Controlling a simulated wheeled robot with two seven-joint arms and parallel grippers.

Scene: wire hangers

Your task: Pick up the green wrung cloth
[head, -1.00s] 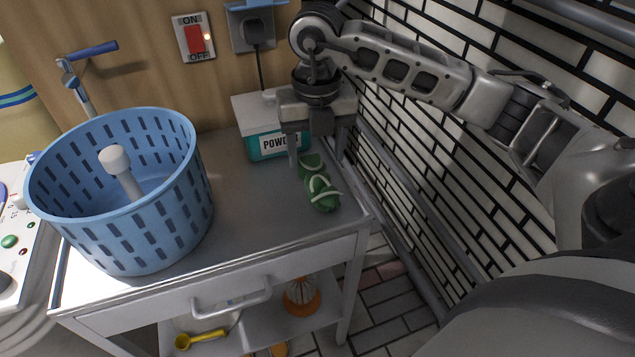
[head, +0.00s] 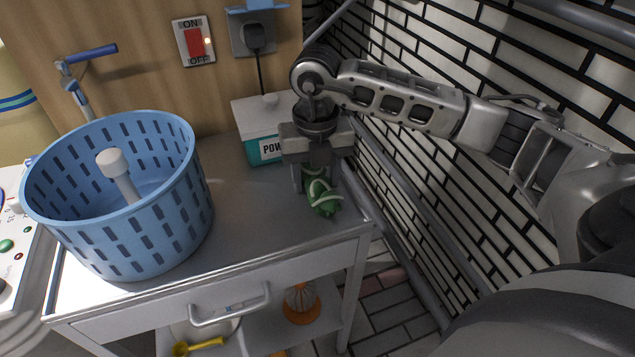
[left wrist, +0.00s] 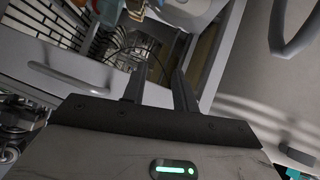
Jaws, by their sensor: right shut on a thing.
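The green wrung cloth (head: 323,202), a twisted roll with pale bands, is on the grey metal cart top (head: 255,205) near its right edge. My right gripper (head: 316,182) points down over the cloth's far part, with a finger on either side, and is shut on it. The gripper hides the far end of the cloth. I cannot tell any gap between cloth and cart top. My left gripper (left wrist: 160,88) shows only in the left wrist view. Its two fingers stand apart with nothing between them.
A blue slotted basket (head: 120,215) fills the left of the cart top. A teal and white powder box (head: 262,143) stands behind the gripper, partly hidden. A white brick wall (head: 440,150) rises at the right. The cart top between basket and cloth is clear.

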